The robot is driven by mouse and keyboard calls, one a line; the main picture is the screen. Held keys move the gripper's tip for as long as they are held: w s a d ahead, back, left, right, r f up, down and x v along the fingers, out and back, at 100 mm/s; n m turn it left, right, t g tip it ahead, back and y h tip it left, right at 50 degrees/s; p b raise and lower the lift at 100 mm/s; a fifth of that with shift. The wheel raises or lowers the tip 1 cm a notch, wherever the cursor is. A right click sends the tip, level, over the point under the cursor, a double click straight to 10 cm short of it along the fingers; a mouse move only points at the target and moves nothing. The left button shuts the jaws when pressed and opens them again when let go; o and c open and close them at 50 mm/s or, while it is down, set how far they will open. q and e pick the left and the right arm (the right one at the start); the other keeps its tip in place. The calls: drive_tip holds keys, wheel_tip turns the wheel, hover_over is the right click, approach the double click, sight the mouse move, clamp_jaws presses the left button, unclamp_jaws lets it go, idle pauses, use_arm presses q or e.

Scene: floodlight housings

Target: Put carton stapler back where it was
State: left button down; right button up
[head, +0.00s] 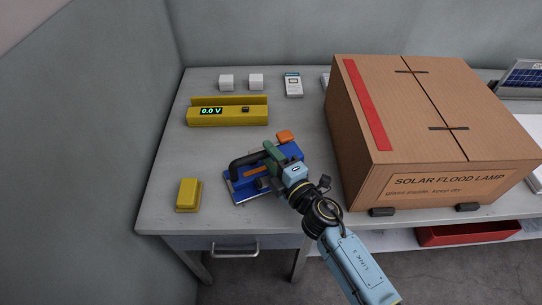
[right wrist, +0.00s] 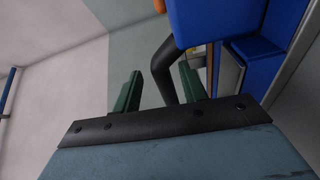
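The carton stapler (head: 243,188) is blue with a black handle and orange parts. It appears to rest on the left table, near its front edge and left of the big carton. My right gripper (head: 269,152) is over the stapler and hides part of it. In the right wrist view, the stapler's black handle (right wrist: 164,72) runs between the two green fingers of my right gripper (right wrist: 159,90). A gap shows between the left finger and the handle, so the gripper looks open around it. My left gripper is not in view.
A large cardboard carton (head: 425,110) with a red strip stands right of my right arm. The table's left front is mostly clear.

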drive_tip(key=shift+s+d, duration=0.15)
drive_tip(key=shift+s, duration=0.05)
drive_tip(key=v, duration=1)
drive_tip(key=shift+s+f, duration=0.1)
drive_tip(key=shift+s, duration=0.05)
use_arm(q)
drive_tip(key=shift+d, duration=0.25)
use_arm(e)
drive_tip(key=shift+s+d, duration=0.35)
drive_tip(key=shift+s, duration=0.2)
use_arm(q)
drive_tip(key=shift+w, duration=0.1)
